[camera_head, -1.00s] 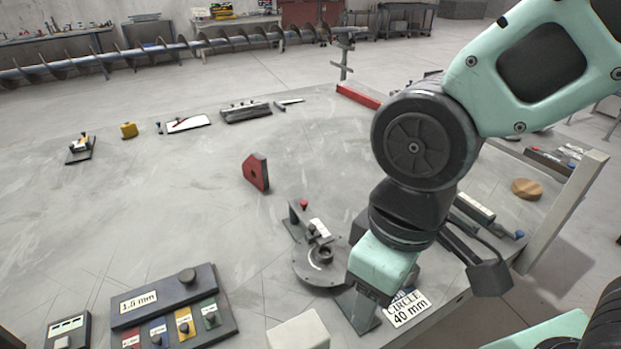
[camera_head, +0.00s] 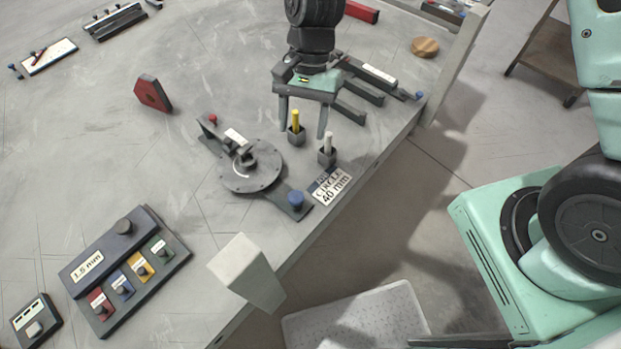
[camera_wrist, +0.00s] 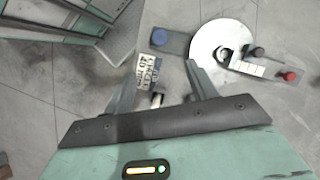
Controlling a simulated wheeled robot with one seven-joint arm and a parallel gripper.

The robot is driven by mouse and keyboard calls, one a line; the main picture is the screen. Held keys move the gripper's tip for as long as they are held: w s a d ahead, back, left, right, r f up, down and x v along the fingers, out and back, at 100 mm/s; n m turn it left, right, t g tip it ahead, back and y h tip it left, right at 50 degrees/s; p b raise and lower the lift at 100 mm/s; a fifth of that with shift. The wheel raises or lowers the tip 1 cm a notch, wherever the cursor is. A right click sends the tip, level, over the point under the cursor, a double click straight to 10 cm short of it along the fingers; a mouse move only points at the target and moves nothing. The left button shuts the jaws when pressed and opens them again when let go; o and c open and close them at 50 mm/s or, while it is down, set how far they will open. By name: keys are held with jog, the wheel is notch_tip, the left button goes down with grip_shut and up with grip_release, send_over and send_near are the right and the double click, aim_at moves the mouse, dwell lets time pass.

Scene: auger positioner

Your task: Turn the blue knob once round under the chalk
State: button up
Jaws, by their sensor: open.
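The blue knob (camera_head: 296,199) stands on a dark plate that sticks out from the round grey disc (camera_head: 262,181); it also shows in the wrist view (camera_wrist: 159,64). A short white arc shows on the disc. An arm with a red knob (camera_head: 212,118) and a white label reaches over the disc; any chalk under it cannot be made out. A yellow stick (camera_head: 295,121) and a white stick (camera_head: 328,143), which look like chalk, stand in small dark holders. My gripper (camera_head: 303,128) is open and points down by these sticks, apart from the blue knob.
A card reading "CIRCLE 40 mm" (camera_head: 331,186) lies beside the knob at the table edge. A pale block (camera_head: 240,265) stands at the front edge. A panel of coloured knobs (camera_head: 125,262) lies at left, a red block (camera_head: 153,93) behind the disc.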

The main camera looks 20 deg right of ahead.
aim_at(296, 196)
jog(key=p+x, duration=0.4)
jog(key=x, duration=1.3)
jog(key=shift+f, duration=0.2)
jog(key=c, duration=1)
